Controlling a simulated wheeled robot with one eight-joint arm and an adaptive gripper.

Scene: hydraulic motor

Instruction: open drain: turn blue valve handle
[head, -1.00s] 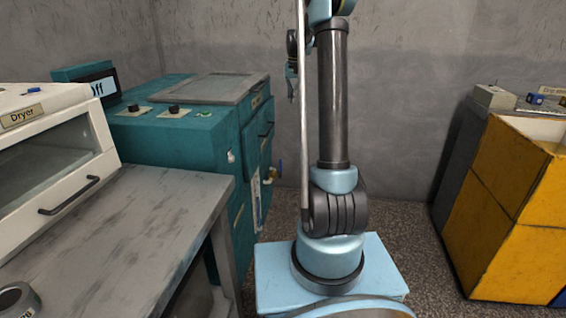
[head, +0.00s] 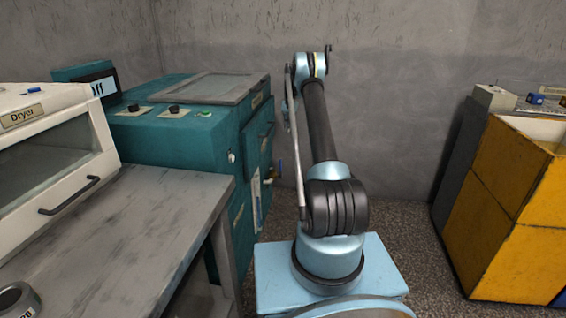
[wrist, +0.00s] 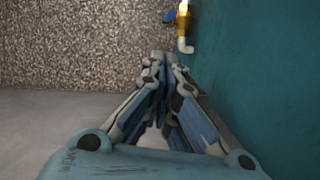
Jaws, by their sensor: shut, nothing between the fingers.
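The blue valve handle (head: 279,167) sits low on the right side of the teal machine (head: 180,140), by a small brass and white drain pipe (head: 269,180). In the wrist view the blue handle (wrist: 170,16) is at the top, left of the brass valve body (wrist: 183,22), with a white elbow (wrist: 185,46) below it. My gripper (wrist: 164,60) is shut and empty. Its fingertips appear below and left of the valve in the wrist view, apart from it. In the head view my gripper is hidden behind my arm.
The teal machine's wall (wrist: 260,80) runs close along the right of my gripper in the wrist view. A grey table (head: 120,235) with a white dryer (head: 50,150) stands at the left. A yellow cabinet (head: 510,215) stands at the right. Speckled floor (head: 410,185) lies open between.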

